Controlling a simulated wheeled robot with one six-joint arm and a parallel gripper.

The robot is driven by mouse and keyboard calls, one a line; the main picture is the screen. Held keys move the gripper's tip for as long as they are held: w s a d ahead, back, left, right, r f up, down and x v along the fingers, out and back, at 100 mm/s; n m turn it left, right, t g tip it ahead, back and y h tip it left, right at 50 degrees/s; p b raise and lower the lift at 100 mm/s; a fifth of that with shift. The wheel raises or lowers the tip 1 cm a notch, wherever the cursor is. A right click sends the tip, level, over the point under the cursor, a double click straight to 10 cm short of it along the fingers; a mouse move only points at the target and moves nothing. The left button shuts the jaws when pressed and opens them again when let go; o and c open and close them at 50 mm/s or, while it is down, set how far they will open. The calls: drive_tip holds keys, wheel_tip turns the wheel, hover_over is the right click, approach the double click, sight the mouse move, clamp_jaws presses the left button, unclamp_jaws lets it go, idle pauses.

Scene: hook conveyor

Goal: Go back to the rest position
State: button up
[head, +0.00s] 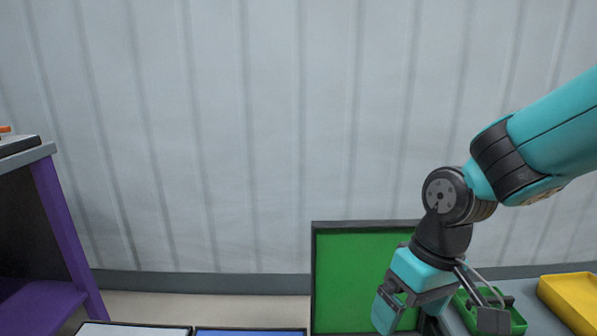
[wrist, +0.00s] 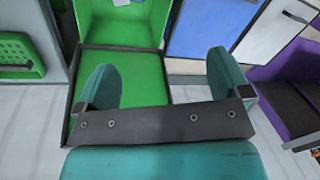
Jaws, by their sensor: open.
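My gripper (head: 392,308) hangs from my bent arm at the lower right of the head view, pointing down in front of a green dark-framed panel or bin (head: 345,270). In the wrist view my gripper (wrist: 160,78) shows two teal fingers spread wide apart with nothing between them. The green bin (wrist: 122,65) lies beyond the fingers there, apart from them as far as I can see. The lower part of the gripper is partly hidden in the head view.
A green crate (head: 515,318) and a yellow container (head: 575,298) sit on a grey surface at right. Blue (head: 250,331) and white (head: 135,329) dark-framed bins line the bottom edge. A purple shelf unit (head: 62,230) stands at left. The pale wall (head: 250,130) is bare.

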drive_tip(key=s+a+r+n+y, duration=0.1)
drive_tip(key=s+r, duration=0.3)
drive_tip(key=s, duration=0.2)
drive_tip(key=s+r+n+y, duration=0.1)
drive_tip(key=s+r, duration=0.2)
drive_tip(key=s, duration=0.3)
wheel_tip(320, 180, up, 27)
drive_tip(key=p, duration=2.7)
drive_tip(key=shift+r, duration=0.2)
drive_tip(key=shift+w, duration=0.1)
